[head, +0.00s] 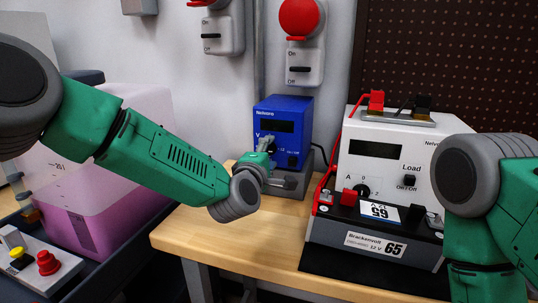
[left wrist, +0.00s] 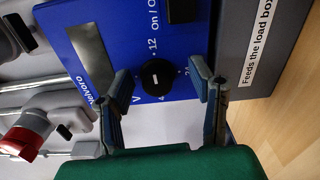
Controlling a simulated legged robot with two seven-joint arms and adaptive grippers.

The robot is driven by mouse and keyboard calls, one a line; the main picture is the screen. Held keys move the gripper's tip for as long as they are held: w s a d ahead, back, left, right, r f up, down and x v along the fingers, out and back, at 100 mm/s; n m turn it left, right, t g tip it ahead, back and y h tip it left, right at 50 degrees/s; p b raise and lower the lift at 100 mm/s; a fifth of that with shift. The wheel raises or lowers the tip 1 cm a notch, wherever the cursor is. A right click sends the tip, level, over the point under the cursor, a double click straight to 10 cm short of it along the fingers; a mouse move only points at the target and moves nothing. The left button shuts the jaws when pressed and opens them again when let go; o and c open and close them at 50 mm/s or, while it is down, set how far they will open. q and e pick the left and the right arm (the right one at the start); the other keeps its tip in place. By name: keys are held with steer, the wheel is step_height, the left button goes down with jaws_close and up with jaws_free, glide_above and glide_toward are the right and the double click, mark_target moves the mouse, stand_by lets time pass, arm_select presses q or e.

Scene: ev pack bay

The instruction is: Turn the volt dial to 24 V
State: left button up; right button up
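The blue Nelvoro unit (head: 283,118) stands at the back of the wooden bench. In the left wrist view its blue front (left wrist: 110,30) appears turned sideways, with a round black volt dial (left wrist: 158,78) bearing a small white mark. A "12" is printed beside the dial; the other numbers are partly covered, and I cannot tell the exact setting. My left gripper (left wrist: 161,82) is open, one finger on each side of the dial, with gaps showing. In the head view the left gripper (head: 268,166) is in front of the unit and hides its dial. My right gripper is out of frame.
The grey base (left wrist: 262,50) carries a "Feeds the load box" label. A white load box (head: 387,160) with red and black leads stands to the right. Bare bench (head: 225,240) lies in front.

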arm_select(q)
steer(key=v, duration=1.2)
steer(key=shift+w, duration=0.1)
